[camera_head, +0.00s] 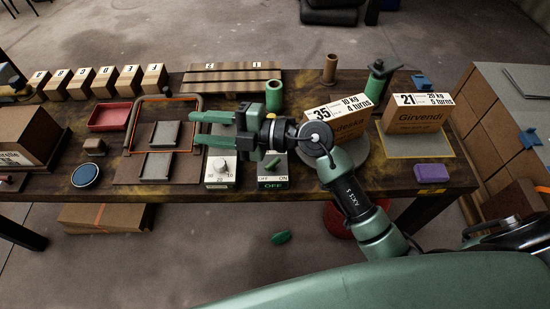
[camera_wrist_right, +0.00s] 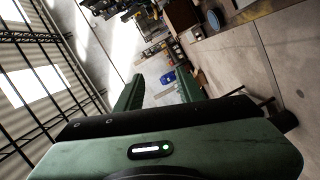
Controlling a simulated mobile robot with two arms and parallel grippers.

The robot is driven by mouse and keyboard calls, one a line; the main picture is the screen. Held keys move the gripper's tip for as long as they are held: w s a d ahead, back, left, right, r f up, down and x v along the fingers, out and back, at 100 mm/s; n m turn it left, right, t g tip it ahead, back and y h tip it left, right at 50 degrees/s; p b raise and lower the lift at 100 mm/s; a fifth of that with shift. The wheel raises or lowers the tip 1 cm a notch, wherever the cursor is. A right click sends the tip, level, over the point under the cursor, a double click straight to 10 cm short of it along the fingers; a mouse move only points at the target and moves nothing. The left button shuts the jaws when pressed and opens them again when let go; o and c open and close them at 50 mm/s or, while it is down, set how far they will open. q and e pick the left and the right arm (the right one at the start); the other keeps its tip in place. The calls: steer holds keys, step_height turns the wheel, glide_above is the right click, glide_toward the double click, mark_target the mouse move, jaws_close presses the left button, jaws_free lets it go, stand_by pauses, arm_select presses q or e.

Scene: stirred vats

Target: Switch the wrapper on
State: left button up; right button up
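The switch box (camera_head: 272,182) stands near the table's front edge, with a green lever on top, OFF and ON marks, and a front label reading OFF. Beside it on the left is a dial box (camera_head: 219,173) with a round knob. A carton marked 35, 10 kg, 4 turns (camera_head: 345,122) stands on a round grey plate, partly behind my right arm. My right gripper (camera_head: 203,129) is open and empty, pointing left above and behind the two boxes. Its spread fingers also show in the right wrist view (camera_wrist_right: 160,88). My left gripper is not in view.
A second carton marked 21 (camera_head: 414,112) stands on the right with a purple block (camera_head: 431,173) in front. A wooden frame board (camera_head: 160,150), a red tray (camera_head: 109,117) and a blue disc (camera_head: 85,175) lie left. Lettered blocks and a pallet (camera_head: 230,78) line the back.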

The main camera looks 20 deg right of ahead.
step_height(320, 180, down, 8)
steer(key=d+n+g+h, duration=0.1)
steer(key=d+g+h, duration=0.2)
steer(key=h, duration=0.2)
steer(key=m+g+h, duration=0.3)
steer(key=m+h, duration=0.1)
steer(key=h, duration=0.5)
glide_above(277, 161)
steer(key=s, duration=0.1)
step_height(277, 161, down, 5)
steer(key=f, duration=0.4)
steer(key=w+f, duration=0.1)
steer(key=f, duration=0.2)
steer(key=shift+p, duration=0.4)
jaws_close()
